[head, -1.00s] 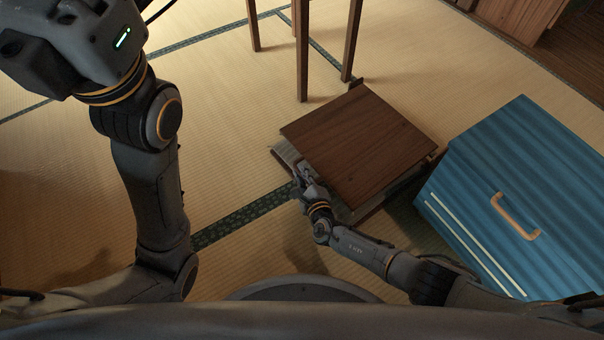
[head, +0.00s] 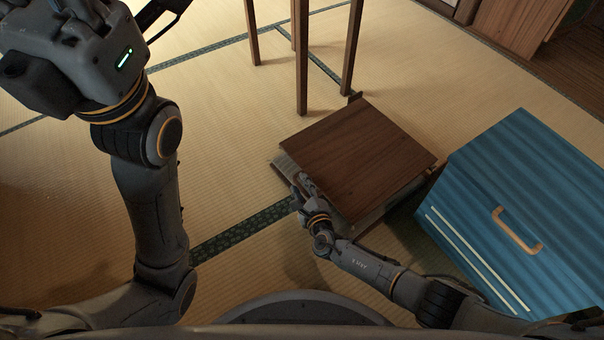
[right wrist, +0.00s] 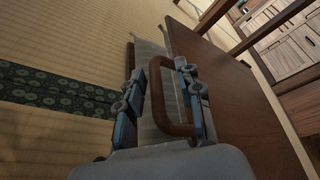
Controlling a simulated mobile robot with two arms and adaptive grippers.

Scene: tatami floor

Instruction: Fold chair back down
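The low chair lies on the tatami, with a flat brown wooden panel (head: 358,155), apparently its back, lying over a grey seat (head: 287,164). The panel also shows in the right wrist view (right wrist: 225,90), with a strip of the grey seat (right wrist: 150,62) beside it. My right gripper (head: 303,186) is at the panel's near left edge. In the right wrist view its two fingers (right wrist: 160,103) stand apart, with a brown curved bar (right wrist: 160,95) between them; I cannot tell whether they touch it. My left gripper (head: 165,14) is only partly visible at the top left.
A blue ribbed chest (head: 540,195) with a tan handle (head: 517,230) stands close to the chair's right. Wooden table legs (head: 302,60) rise just behind the chair. The tatami left of the chair is clear.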

